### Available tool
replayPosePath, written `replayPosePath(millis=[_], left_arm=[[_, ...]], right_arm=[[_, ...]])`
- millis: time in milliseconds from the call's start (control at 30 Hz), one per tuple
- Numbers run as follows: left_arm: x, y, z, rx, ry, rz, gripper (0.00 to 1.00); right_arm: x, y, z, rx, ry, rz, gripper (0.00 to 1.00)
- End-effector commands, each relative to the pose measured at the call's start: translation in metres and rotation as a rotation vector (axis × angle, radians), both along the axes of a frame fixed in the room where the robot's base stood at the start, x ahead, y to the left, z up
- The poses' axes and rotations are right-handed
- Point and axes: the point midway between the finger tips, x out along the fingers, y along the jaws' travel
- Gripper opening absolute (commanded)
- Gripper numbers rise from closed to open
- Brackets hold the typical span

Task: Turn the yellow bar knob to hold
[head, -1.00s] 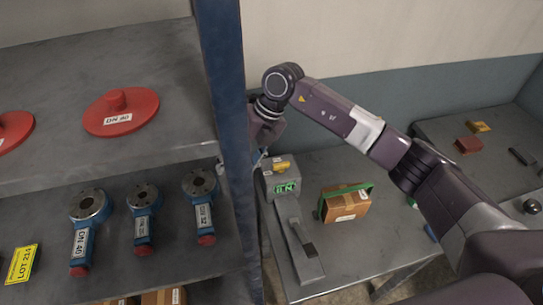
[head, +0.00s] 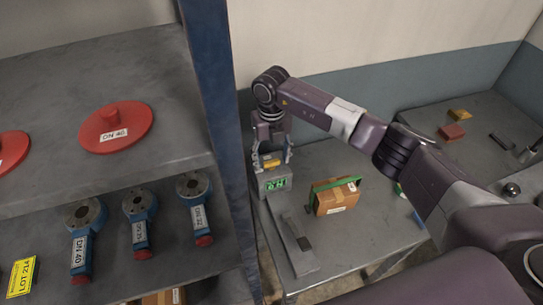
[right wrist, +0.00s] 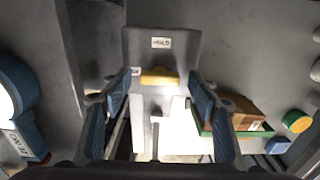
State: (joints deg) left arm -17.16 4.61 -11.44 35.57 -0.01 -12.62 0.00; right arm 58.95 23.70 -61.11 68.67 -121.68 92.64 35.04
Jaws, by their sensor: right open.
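The yellow bar knob (head: 271,163) sits on top of a grey box (head: 274,183) with a lit green display, at the back left of the table. In the right wrist view the knob (right wrist: 159,77) lies crosswise, and a small white label (right wrist: 161,43) is above it, its lettering too small to read surely. My right gripper (head: 272,157) is over the box, pointing down. It is open, with one blue finger beyond each end of the knob; I cannot tell whether they touch it. My left gripper is not in view.
A blue shelf post (head: 215,120) stands close left of the box. A grey lever-like device (head: 292,240) is in front of the box. Shelves at left hold red discs (head: 116,127) and blue valve-like parts (head: 139,215).

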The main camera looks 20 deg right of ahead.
Motion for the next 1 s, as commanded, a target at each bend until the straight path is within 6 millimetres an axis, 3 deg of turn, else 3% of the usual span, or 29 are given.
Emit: replayPosePath(millis=[200, 567, 1000], left_arm=[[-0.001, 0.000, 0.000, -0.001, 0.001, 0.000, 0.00], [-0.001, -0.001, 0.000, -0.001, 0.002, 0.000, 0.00], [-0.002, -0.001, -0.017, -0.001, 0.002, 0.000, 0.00]], right_arm=[[0.000, 0.000, -0.001, 0.000, -0.001, 0.001, 0.54], [0.000, 0.000, 0.000, 0.001, -0.001, 0.001, 0.14], [0.001, 0.000, -0.003, 0.000, -0.004, 0.096, 0.13]])
